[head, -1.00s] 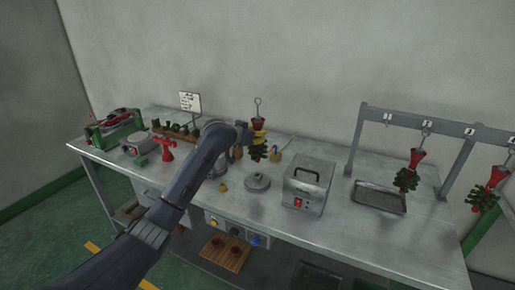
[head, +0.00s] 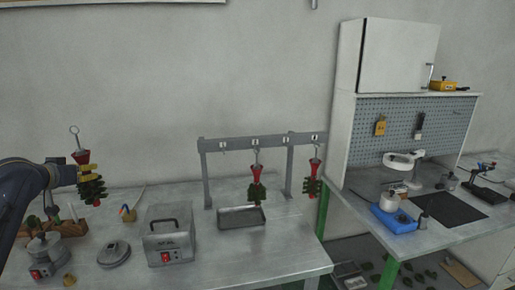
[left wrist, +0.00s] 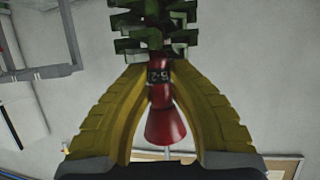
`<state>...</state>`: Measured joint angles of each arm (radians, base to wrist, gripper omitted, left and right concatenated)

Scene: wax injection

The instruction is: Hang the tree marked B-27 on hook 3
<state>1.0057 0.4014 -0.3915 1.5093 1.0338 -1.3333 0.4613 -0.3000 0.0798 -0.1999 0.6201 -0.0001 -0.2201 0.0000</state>
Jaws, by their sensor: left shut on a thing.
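My left gripper (head: 82,174) is shut on a wax tree (head: 93,190) with dark green branches, a red cup (head: 82,156) and a metal loop (head: 74,131) on top. It holds the tree upright above the left of the bench. In the left wrist view the yellow fingers (left wrist: 160,82) clasp the red stem at a dark tag (left wrist: 158,76); its marking reads about "B-2", the rest hidden. The hook rack (head: 209,190) stands to the right. Its third hook (head: 285,143) is bare. My right gripper is out of view.
Other trees hang on the second hook (head: 257,190) and fourth hook (head: 313,180). A metal tray (head: 228,220) lies below the rack. A grey box with a handle (head: 170,238) and a round lid (head: 113,254) stand between gripper and rack.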

